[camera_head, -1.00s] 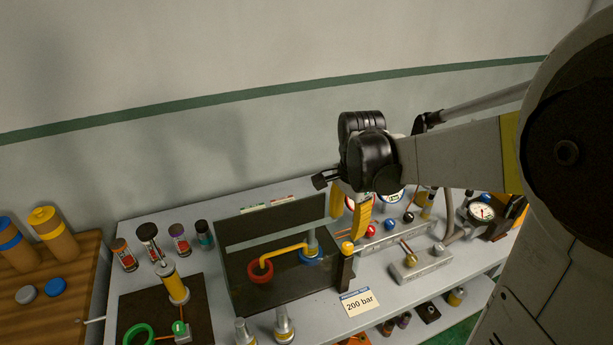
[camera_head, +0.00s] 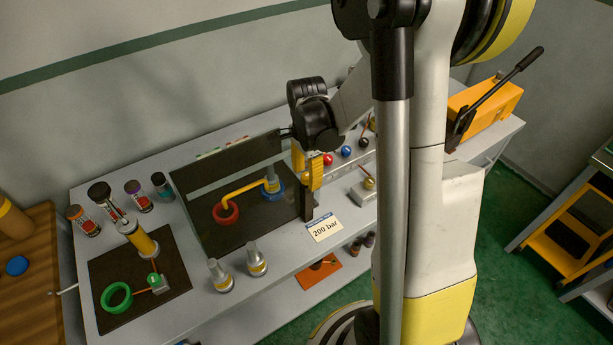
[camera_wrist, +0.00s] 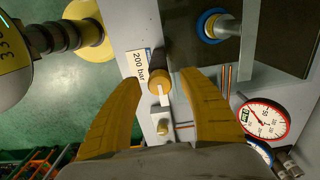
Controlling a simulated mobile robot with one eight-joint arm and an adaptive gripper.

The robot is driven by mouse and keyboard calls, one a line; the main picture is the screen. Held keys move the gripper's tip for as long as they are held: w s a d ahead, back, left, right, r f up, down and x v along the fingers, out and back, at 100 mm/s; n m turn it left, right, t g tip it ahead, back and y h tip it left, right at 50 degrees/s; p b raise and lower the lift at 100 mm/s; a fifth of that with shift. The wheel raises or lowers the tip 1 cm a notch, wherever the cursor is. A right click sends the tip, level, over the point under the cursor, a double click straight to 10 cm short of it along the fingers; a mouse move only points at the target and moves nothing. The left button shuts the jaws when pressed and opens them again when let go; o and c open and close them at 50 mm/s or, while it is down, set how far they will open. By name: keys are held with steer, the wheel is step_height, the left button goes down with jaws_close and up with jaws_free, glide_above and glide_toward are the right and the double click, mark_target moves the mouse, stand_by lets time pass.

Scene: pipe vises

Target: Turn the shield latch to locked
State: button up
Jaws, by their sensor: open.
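My gripper (camera_head: 307,172) is open over the right front end of the dark shield frame (camera_head: 228,158). In the wrist view its two yellow fingers (camera_wrist: 157,88) stand on either side of a dark, yellow-ended knob (camera_wrist: 159,80), which looks like the shield latch. A pale bar runs from the knob toward the bottom of that view. I see gaps between the knob and both fingers. In the head view my gripper hides the latch.
A "200 bar" card (camera_head: 324,228) lies near the bench's front edge, close to the latch. Red, blue and black knobs stand right of the gripper. A round gauge (camera_wrist: 264,119) is at the wrist view's right. Two silver fittings (camera_head: 256,260) stand in front of the shield.

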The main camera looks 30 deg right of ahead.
steer(key=shift+c, duration=0.3)
jaws_close()
steer(key=shift+n, duration=0.3)
steer(key=n+b, duration=0.1)
steer(key=n, duration=0.2)
steer(key=shift+f+n+b, duration=0.1)
steer(key=shift+n+b, duration=0.25)
steer(key=shift+n, duration=0.05)
steer(key=n+b, duration=0.1)
steer(key=n, duration=0.3)
steer(key=n+b, duration=0.1)
steer(key=n, duration=0.4)
steer(key=shift+n+b, duration=0.4)
steer(key=shift+n, duration=1.9)
